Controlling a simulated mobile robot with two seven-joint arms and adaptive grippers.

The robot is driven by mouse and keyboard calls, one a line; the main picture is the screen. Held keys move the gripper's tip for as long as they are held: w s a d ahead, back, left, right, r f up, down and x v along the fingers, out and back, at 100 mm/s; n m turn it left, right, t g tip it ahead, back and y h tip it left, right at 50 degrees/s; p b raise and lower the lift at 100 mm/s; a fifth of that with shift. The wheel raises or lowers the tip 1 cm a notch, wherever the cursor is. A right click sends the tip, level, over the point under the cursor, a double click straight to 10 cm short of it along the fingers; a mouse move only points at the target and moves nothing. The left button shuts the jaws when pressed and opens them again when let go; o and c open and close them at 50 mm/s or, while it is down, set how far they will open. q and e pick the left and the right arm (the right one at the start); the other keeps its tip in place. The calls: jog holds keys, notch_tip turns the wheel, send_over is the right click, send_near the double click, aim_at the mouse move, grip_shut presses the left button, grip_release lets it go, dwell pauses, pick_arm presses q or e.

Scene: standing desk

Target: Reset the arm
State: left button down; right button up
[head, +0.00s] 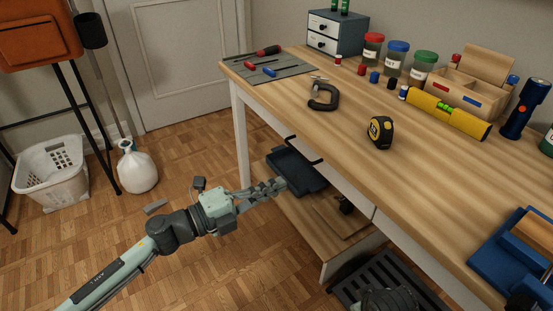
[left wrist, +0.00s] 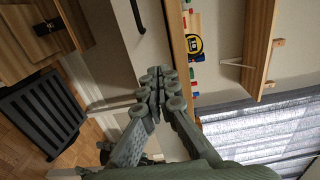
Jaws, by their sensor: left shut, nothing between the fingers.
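My left arm reaches in from the lower left of the head view. Its gripper (head: 282,184) is shut and empty, in front of the workbench's open side, below the top's front edge. In the left wrist view the same gripper (left wrist: 158,78) shows its two fingers together with nothing between them. The workbench (head: 330,130) stands to the right of the gripper.
A dark tray (head: 297,170) lies behind the gripper tip, under the bench top. A black slatted rack (head: 385,272) is on the floor. A tape measure (head: 380,132) and a clamp (head: 324,96) lie on the bench.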

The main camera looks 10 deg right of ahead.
pick_arm(q)
jog(key=w+a+n+t+y, duration=0.6)
jog(key=a+n+t, duration=0.3)
jog(key=n, duration=0.3)
jog(key=a+f+n+y, duration=0.7)
jog(key=a+f+n, duration=0.1)
jog(key=a+n, duration=0.15)
jog(key=s+a+f+n+g+y, duration=0.5)
jog(key=s+a+f+n, duration=0.1)
jog(key=s+a+f, duration=0.5)
jog(key=s+a+f+n+g, duration=0.1)
jog(key=s+a+f+g, duration=0.2)
jog(key=s, duration=0.5)
jog(key=s+a+f+n+g, duration=0.2)
jog(key=s+a+f+g, duration=0.1)
jog(key=s, duration=0.5)
jog(key=shift+s+a+f+y, duration=0.15)
jog(key=shift+a+f+y, duration=0.15)
jog(key=shift+a+f, duration=0.55)
jog(key=shift+a+r, duration=0.15)
jog(key=shift+r, duration=0.05)
